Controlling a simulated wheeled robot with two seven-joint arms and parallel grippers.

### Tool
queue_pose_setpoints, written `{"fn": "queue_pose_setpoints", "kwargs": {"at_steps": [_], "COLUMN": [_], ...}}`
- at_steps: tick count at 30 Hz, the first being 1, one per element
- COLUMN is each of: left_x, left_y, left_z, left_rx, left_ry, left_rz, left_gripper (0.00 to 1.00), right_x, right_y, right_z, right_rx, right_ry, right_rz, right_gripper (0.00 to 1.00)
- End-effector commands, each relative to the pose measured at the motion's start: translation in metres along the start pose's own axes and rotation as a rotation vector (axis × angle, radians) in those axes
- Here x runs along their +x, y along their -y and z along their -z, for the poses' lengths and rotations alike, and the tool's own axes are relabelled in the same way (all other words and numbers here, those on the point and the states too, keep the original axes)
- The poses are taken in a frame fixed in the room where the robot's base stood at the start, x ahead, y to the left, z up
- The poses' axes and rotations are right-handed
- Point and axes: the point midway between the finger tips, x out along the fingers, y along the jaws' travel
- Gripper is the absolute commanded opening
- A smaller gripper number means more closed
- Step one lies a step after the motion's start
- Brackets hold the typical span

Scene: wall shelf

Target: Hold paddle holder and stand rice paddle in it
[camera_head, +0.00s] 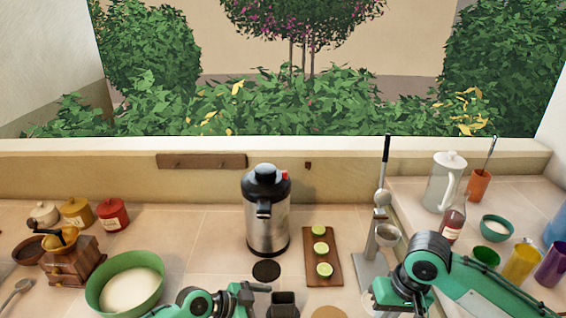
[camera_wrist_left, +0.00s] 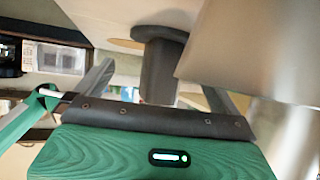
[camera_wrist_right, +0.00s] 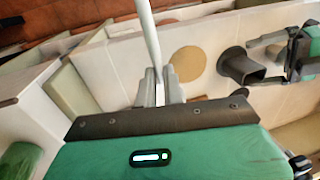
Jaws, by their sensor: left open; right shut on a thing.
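The paddle holder is a small dark open-topped box (camera_head: 283,303) at the bottom middle of the head view. It also shows in the left wrist view (camera_wrist_left: 160,62) and the right wrist view (camera_wrist_right: 240,66). My left gripper (camera_head: 262,289) is open beside the holder; in its wrist view the holder stands beyond and between the fingers, and I cannot tell whether they touch it. My right gripper (camera_wrist_right: 163,88) is shut on a slim white piece, apparently the rice paddle (camera_wrist_right: 149,40), to the right of the holder. The paddle's far end is out of the right wrist view.
A round cork-coloured mat (camera_head: 328,312) lies right of the holder. A steel flask (camera_head: 267,215), a board with lime halves (camera_head: 313,258) and a metal press stand (camera_head: 372,270) stand behind. A green bowl (camera_head: 103,292) of white food is at left. A raised counter is at right.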

Motion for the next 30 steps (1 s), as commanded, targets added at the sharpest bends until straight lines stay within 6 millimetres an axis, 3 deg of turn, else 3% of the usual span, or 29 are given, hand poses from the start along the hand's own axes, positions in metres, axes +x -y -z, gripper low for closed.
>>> {"fn": "queue_pose_setpoints", "kwargs": {"at_steps": [1, 7, 20, 23, 30], "left_x": [0.010, 0.029, 0.035, 0.035, 0.035], "left_y": [0.000, 0.000, 0.000, 0.000, 0.000], "left_z": [-0.004, -0.003, -0.001, -0.001, -0.001], "left_rx": [0.001, 0.002, 0.001, 0.001, 0.001], "left_ry": [-0.002, -0.001, 0.000, 0.000, 0.000], "left_rz": [-0.001, 0.000, 0.000, 0.000, 0.000], "left_gripper": [1.00, 1.00, 1.00, 0.84, 0.37], "right_x": [0.011, 0.020, 0.022, 0.022, 0.022], "right_y": [-0.002, -0.004, -0.004, -0.004, -0.004], "right_z": [0.000, 0.000, 0.000, 0.000, 0.000], "right_rx": [0.000, 0.000, 0.000, 0.000, 0.000], "right_ry": [0.001, 0.001, 0.001, 0.001, 0.001], "right_rz": [0.000, 0.000, 0.000, 0.000, 0.000], "right_gripper": [0.00, 0.00, 0.00, 0.00, 0.00]}}
